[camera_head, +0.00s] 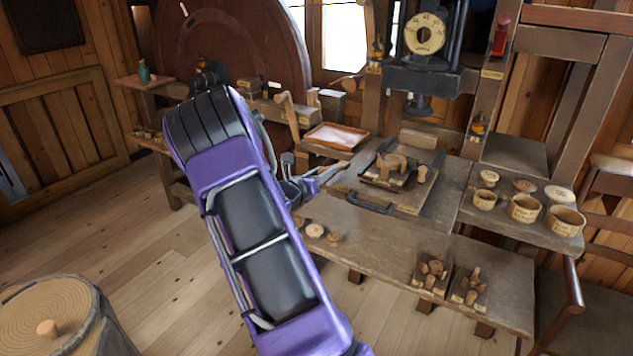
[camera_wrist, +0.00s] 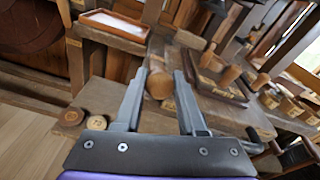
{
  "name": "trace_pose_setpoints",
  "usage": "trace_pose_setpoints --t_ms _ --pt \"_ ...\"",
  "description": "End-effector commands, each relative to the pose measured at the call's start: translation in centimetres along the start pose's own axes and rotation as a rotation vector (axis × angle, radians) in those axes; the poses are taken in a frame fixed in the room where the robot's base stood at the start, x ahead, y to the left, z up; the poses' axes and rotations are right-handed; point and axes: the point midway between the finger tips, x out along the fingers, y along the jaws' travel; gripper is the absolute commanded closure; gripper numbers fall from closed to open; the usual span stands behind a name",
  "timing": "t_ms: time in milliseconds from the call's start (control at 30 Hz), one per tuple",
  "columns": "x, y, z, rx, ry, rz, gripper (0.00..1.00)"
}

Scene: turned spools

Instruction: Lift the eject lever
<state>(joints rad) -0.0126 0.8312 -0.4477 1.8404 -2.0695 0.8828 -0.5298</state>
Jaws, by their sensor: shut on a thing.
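My gripper (camera_head: 334,172) reaches over the left end of the workbench at the foot of the press. In the wrist view its two grey fingers (camera_wrist: 160,77) stand on either side of a round wooden knob, and they are shut on it. This knob looks like the end of the eject lever (camera_wrist: 159,86). In the head view I cannot make out the knob at the fingertips.
The press with a dial (camera_head: 425,34) stands behind the bench. A dark base with wooden pieces (camera_head: 392,172) lies right of my gripper. A shallow tray (camera_head: 336,136) is behind it. Labelled cups (camera_head: 525,208) stand at right, and small wooden discs (camera_head: 315,230) lie at the bench's left edge.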

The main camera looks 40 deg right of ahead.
Motion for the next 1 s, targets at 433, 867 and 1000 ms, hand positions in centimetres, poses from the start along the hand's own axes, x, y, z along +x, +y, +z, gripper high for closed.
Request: trace_pose_setpoints --t_ms 433,867,1000 --pt "1.5 -1.2 3.8 0.007 -0.017 -0.007 1.0" --pt "2.1 -1.5 4.7 0.006 -0.016 -0.008 1.0" --pt "2.1 -1.5 4.6 0.006 -0.016 -0.008 1.0"
